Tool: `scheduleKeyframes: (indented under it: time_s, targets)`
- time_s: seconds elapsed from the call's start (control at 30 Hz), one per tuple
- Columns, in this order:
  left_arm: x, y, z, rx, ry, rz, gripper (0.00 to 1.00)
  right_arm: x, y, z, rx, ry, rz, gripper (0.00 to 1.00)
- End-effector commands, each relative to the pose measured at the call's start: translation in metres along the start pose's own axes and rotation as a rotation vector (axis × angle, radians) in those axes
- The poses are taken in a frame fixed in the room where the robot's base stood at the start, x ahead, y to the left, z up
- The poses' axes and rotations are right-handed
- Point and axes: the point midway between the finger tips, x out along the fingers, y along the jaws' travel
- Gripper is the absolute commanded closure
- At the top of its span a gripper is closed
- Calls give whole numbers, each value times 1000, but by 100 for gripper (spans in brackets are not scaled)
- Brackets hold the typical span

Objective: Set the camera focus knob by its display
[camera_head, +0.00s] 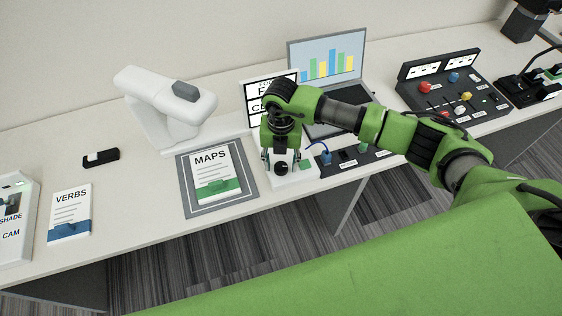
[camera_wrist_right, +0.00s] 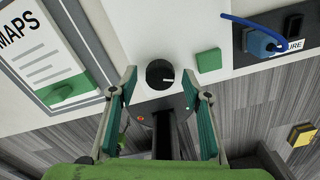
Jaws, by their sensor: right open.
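The black focus knob (camera_head: 281,168) sits on a white box (camera_head: 292,180) at the table's front edge. My right gripper (camera_head: 281,161) is open over the box. In the right wrist view its fingertips (camera_wrist_right: 159,84) stand on either side of the knob, with gaps to both. A white display panel (camera_head: 255,103) with black-framed text stands behind; my right arm hides much of it, so its reading cannot be told. My left gripper is not in view.
A green button (camera_wrist_right: 209,61) is right of the knob. The MAPS sheet (camera_head: 216,172) lies on a grey mat under the white document camera (camera_head: 165,103). A blue plug and cable (camera_head: 325,156) are close on the right. A laptop (camera_head: 328,60) stands behind.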

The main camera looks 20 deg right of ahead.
Motion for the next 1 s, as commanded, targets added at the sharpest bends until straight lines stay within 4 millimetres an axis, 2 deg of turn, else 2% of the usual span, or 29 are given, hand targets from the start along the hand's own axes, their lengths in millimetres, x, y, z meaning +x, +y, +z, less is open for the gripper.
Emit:
scheduleKeyframes:
  time_s: [0.13,0.27,0.5,0.7,0.83,1.0]
  targets:
    - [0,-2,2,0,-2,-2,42,-4,0,0,0,0,0,56]
    - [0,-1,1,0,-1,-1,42,-21,0,0,-2,-2,2,56]
    - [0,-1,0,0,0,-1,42,-73,0,1,-1,-3,2,56]
    - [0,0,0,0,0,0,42,-107,0,1,-1,-2,1,56]
    - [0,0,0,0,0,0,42,-117,0,0,1,-1,0,56]
    - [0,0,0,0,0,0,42,-120,0,0,0,0,-1,56]
